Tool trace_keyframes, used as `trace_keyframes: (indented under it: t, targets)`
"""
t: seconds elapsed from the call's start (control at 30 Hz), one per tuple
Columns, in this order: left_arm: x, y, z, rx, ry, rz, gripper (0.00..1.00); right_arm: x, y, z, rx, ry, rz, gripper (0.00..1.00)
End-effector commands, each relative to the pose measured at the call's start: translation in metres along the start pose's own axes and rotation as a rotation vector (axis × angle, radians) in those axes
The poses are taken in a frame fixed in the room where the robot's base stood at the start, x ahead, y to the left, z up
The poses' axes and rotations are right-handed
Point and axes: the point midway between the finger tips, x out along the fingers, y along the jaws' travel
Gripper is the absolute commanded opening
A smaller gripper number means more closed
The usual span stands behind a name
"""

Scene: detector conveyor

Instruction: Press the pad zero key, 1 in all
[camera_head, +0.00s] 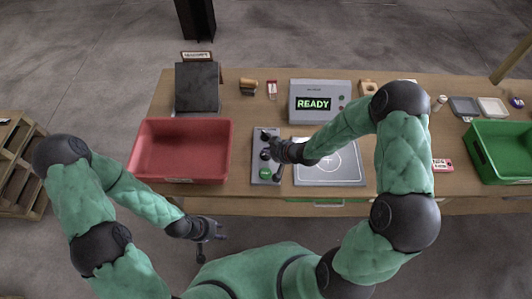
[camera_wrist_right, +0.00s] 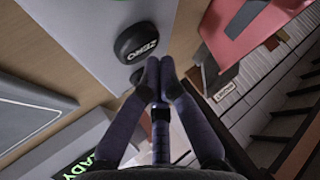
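The key pad (camera_head: 257,168) is a grey panel on the table between the red bin and the scale plate. A green key (camera_head: 265,173) shows at its near end. In the right wrist view, the black ZERO key (camera_wrist_right: 136,42) stands on the grey panel (camera_wrist_right: 95,30). My right gripper (camera_head: 270,146) is over the pad; in the wrist view its fingertips (camera_wrist_right: 159,68) are together and empty, close beside the ZERO key. I cannot tell whether they touch it. My left gripper (camera_head: 214,237) hangs in front of the table edge, too small to read.
A display unit (camera_head: 313,88) reads READY behind the scale plate (camera_head: 340,176). A red bin (camera_head: 181,122) stands left of the pad and a green bin (camera_head: 504,126) at far right. A dark stand (camera_head: 197,86) is at the back left.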

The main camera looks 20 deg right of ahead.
Motion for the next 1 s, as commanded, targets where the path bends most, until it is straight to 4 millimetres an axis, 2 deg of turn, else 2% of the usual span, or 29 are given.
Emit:
trace_keyframes:
  t: [0.47,1.0]
  targets:
    - [-0.005,0.002,0.000,0.000,0.000,0.000,0.40,-0.004,-0.002,-0.004,0.000,0.000,0.000,0.00]
    - [-0.040,0.014,0.002,0.000,0.000,0.000,0.40,-0.036,-0.014,-0.034,0.000,0.000,0.000,0.00]
